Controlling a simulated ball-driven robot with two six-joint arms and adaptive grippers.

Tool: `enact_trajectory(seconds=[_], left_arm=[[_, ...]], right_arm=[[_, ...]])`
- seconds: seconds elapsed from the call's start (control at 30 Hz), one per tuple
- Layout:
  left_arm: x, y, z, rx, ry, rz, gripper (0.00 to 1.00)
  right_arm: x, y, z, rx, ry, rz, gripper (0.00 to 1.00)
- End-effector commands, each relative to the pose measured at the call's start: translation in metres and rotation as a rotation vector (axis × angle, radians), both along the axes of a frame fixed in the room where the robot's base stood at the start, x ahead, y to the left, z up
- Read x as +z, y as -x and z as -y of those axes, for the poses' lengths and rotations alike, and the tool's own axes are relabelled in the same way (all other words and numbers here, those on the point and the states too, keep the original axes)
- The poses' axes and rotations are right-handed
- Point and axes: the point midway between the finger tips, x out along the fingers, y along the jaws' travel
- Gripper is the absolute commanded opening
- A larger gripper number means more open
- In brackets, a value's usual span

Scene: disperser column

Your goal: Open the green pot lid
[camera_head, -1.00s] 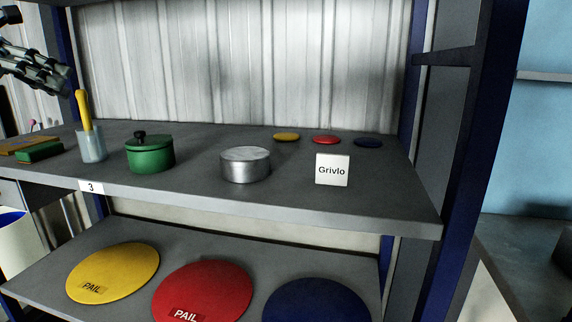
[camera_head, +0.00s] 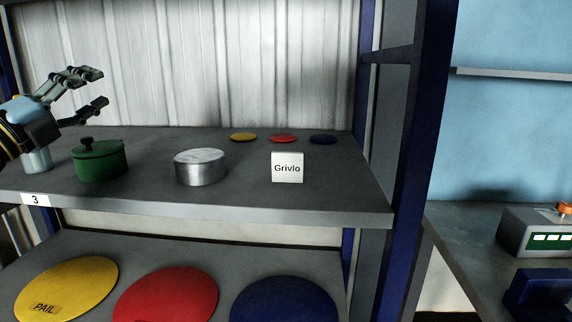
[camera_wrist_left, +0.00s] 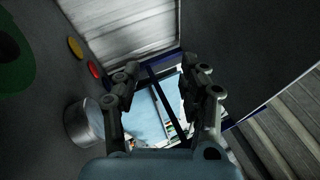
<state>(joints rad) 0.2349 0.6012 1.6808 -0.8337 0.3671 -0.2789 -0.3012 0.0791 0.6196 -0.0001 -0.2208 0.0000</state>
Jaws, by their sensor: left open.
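The green pot (camera_head: 101,164) stands on the upper shelf at the left of the head view, with its lid (camera_head: 98,147) on and a dark knob (camera_head: 87,142) on top. In the left wrist view a green part of it (camera_wrist_left: 14,55) shows at the left edge. My left gripper (camera_head: 102,88) is open and empty, above the pot and apart from it, with its fingers pointing right. Its two fingers also show in the left wrist view (camera_wrist_left: 158,85). My right gripper is in neither view.
A metal tin (camera_head: 200,168) and a white "Grivlo" block (camera_head: 287,168) stand right of the pot. Small yellow (camera_head: 243,137), red (camera_head: 283,138) and blue (camera_head: 323,139) discs lie behind. A cup (camera_head: 38,160) stands left, partly behind my arm. A blue-grey post (camera_head: 405,150) bounds the shelf.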

Motion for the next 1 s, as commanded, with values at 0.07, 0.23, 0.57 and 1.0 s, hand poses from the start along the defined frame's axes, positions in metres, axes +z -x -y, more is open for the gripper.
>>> enact_trajectory(seconds=[0.07,0.23,0.57,1.0], left_arm=[[-0.027,0.013,-0.002,0.106,0.238,-0.091,0.43],[-0.116,0.063,-0.019,0.385,0.737,-0.386,0.43],[-0.271,0.23,0.017,0.865,1.298,-1.026,0.43],[-0.31,0.376,0.078,1.177,1.462,-1.496,0.43]], right_arm=[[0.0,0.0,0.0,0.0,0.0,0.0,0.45],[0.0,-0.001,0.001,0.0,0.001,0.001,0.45],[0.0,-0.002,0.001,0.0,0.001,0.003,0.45],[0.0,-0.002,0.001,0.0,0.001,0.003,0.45]])
